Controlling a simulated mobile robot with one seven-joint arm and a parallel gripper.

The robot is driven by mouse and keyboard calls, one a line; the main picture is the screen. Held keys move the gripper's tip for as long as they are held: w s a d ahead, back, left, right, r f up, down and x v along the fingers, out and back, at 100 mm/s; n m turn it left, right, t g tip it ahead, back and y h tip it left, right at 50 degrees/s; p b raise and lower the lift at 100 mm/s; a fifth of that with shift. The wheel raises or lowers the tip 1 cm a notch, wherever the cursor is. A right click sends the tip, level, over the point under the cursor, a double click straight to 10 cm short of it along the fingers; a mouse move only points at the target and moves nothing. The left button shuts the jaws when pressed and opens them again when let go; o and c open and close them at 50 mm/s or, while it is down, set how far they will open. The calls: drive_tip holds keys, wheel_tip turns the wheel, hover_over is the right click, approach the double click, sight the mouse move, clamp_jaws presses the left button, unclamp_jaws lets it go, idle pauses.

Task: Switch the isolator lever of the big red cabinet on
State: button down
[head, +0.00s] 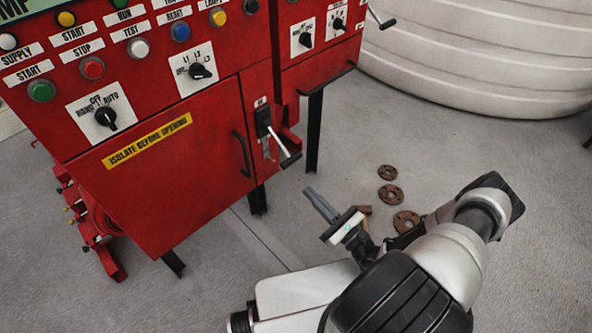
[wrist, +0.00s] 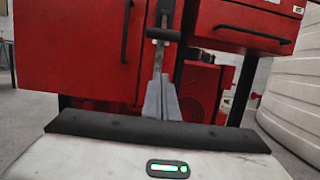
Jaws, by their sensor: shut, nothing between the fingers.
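The big red cabinet (head: 165,205) stands at the left of the head view, with a yellow "isolate before opening" label on its door. Its isolator lever (head: 286,158) is on the right side panel, below a black switch housing (head: 263,123). The lever slopes down and out, with a black grip at its end. My gripper (head: 312,193) is shut and empty, in front of and below the lever, apart from it in the head view. In the wrist view the closed fingers (wrist: 162,95) point at the cabinet, and the black lever grip (wrist: 163,35) shows just above their tips.
A smaller red cabinet (head: 325,65) with its own lever (head: 381,18) stands to the right. Black legs (head: 314,130) hold the cabinets up. Rusty flanges (head: 388,193) lie on the floor beside my arm. A large white tank (head: 480,65) is at the back right.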

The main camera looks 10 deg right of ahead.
sight(282, 146)
drive_tip(key=w+a+r+p, duration=0.3)
drive_tip(key=w+r+p, duration=0.1)
drive_tip(key=w+r, duration=0.2)
drive_tip(key=shift+w+a, duration=0.2)
drive_tip(key=shift+a, duration=0.2)
drive_tip(key=shift+f, duration=0.1)
drive_tip(key=shift+d, duration=0.1)
